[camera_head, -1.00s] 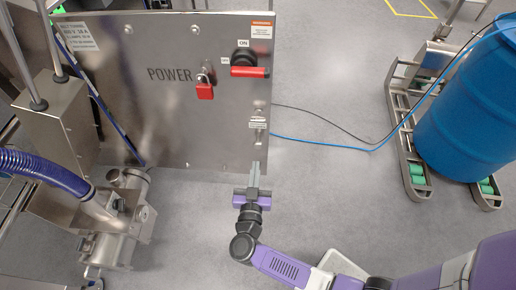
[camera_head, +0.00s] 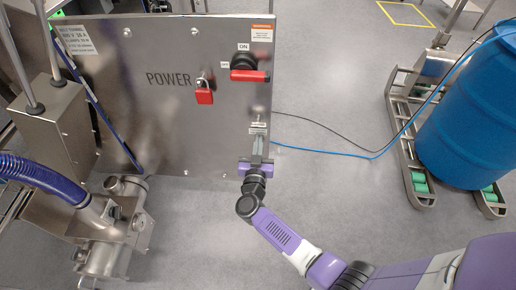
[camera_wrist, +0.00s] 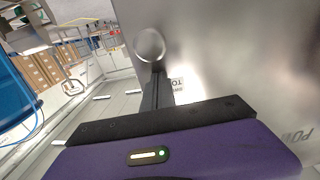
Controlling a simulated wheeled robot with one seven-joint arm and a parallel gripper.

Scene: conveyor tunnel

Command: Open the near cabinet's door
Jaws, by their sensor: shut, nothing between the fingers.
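The near cabinet (camera_head: 130,110) is a steel box with a flat front marked POWER, and the front looks closed. A red padlock (camera_head: 204,92) hangs left of a red rotary switch handle (camera_head: 249,74). My gripper (camera_head: 257,138) is shut and empty at the lower right of the front, just below a small latch (camera_head: 257,124) with a label. In the wrist view the shut fingers (camera_wrist: 155,85) point at a round metal knob (camera_wrist: 150,46) on the steel face. I cannot tell whether the fingertips touch it.
A blue barrel (camera_head: 470,110) stands on a wheeled dolly (camera_head: 415,180) at the right. Black and blue cables (camera_head: 330,149) run from the cabinet to the right. A steel pump (camera_head: 112,225) with a blue hose stands at lower left.

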